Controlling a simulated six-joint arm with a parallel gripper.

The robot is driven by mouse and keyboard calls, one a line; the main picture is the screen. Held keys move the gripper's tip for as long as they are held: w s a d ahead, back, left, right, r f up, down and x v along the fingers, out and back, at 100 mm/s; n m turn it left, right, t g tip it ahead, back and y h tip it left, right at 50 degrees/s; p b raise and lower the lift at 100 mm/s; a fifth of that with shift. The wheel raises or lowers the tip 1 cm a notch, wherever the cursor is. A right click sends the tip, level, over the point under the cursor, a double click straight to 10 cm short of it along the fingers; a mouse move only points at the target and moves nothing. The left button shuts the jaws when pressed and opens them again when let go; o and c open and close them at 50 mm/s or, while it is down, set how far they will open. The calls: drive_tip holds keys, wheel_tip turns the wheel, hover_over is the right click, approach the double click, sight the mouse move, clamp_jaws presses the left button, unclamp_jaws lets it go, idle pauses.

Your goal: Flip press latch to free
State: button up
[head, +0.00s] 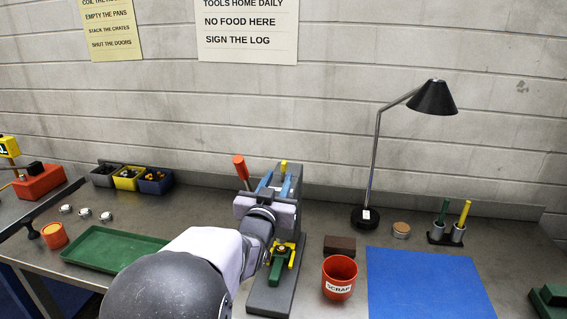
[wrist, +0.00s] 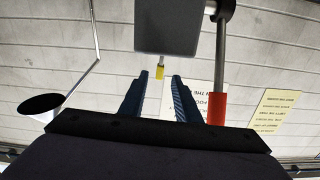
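The press (head: 268,290) stands upright at the middle of the bench, with a grey base and column. A red-handled lever (head: 241,168) rises at its upper left; the handle also shows in the wrist view (wrist: 217,108). A green bar with yellow brackets (head: 280,264), perhaps the latch, sits low on the press front; its setting is unclear. My gripper (head: 276,181) is in front of the press's upper part, its blue fingers apart.
A red scrap cup (head: 339,279), a brown block (head: 339,246) and a blue mat (head: 425,285) lie right of the press. A black lamp (head: 433,98) stands behind. A green tray (head: 114,249) and small parts bins (head: 129,180) are on the left.

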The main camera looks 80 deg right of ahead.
sight(283, 170)
drive_tip(key=shift+d+f+p, duration=0.1)
drive_tip(key=shift+d+p, duration=1.55)
drive_tip(key=shift+d, duration=2)
clamp_jaws()
